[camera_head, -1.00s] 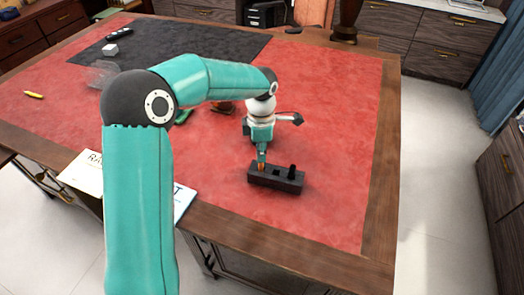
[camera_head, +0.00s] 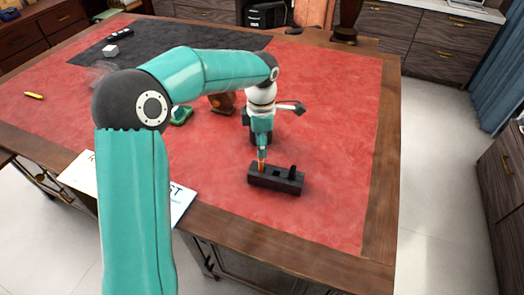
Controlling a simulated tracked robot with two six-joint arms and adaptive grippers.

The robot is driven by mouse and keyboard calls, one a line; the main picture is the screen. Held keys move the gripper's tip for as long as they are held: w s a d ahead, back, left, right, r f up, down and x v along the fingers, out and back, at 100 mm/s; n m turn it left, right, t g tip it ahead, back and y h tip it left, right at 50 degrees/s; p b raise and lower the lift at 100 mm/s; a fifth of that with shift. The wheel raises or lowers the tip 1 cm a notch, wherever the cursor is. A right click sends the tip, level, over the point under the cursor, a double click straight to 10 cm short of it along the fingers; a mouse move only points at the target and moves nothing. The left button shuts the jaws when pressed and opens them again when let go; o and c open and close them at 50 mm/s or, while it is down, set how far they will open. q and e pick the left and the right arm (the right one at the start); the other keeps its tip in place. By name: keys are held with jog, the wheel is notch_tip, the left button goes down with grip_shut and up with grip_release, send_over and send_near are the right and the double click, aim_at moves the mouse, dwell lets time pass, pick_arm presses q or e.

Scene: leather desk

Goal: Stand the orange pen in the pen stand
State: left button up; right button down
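The black pen stand (camera_head: 276,181) is a low block with several slots near the front of the desk. The orange pen (camera_head: 262,166) is upright at the stand's left slot, its lower end hidden in the block. My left gripper (camera_head: 262,154) points down right above the pen, at its top end. The fingers are too small to show whether they hold the pen or are apart from it. A short black upright piece (camera_head: 292,171) stands in the right end of the stand. My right gripper is not in view.
A green item (camera_head: 181,115) and a brown object (camera_head: 220,103) lie behind my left arm. A yellow pen-like item (camera_head: 34,95) and a white cube (camera_head: 110,50) are farther left. A printed sheet or book (camera_head: 183,203) lies at the front edge. The red desk mat (camera_head: 335,140) is clear at right.

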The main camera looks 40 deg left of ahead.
pick_arm(q)
notch_tip(320, 180, up, 9)
jog(key=shift+f, duration=0.2)
dwell(0.5)
